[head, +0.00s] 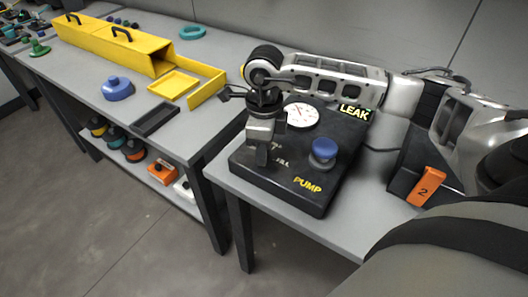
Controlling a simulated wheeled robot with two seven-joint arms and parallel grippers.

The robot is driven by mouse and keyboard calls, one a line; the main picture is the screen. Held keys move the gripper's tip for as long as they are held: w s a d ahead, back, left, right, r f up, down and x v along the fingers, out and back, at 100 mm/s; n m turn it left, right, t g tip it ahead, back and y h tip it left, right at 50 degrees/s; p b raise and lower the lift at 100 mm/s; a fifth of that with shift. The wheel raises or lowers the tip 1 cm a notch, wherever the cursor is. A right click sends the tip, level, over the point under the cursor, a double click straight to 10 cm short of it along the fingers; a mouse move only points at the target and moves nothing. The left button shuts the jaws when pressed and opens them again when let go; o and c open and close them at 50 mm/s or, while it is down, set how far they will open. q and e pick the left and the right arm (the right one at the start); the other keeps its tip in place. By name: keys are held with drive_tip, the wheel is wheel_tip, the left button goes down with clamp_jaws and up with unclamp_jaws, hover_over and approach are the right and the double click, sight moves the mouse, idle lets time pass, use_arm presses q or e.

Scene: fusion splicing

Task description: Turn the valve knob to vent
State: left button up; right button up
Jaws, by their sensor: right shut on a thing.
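A black panel box (254,181) sits on the near grey table. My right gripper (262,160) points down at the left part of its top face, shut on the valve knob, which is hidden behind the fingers. Part of a label reading "FILL" (281,162) shows just right of the fingers. The knob's pointer and the vent mark cannot be made out. My left gripper is not in view.
On the panel are a round white gauge (301,115), a blue knob (323,149) by the word "PUMP" and a lit "LEAK" sign (354,111). An orange block marked 2 (426,187) stands at right. The left table holds a yellow case (110,42), a blue lidded item (117,88) and a black tray (155,119).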

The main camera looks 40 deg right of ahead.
drive_tip(key=n+b, duration=0.2)
drive_tip(key=shift+f+n, duration=0.2)
drive_tip(key=shift+n, duration=0.2)
drive_tip(key=n+b, duration=0.2)
drive_tip(key=shift+n, duration=0.3)
drive_tip(key=shift+a+r+n+b, duration=0.1)
drive_tip(key=shift+n+b, duration=0.45)
drive_tip(key=shift+n, duration=0.35)
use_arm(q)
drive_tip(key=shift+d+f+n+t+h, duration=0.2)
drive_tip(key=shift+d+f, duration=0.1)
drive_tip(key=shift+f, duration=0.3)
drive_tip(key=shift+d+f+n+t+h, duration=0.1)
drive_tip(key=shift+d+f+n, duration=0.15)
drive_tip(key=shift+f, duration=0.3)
use_arm(e)
drive_tip(key=shift+n, duration=0.5)
use_arm(q)
drive_tip(key=shift+b, duration=0.3)
use_arm(e)
drive_tip(key=shift+r, duration=0.1)
drive_tip(key=o, duration=1)
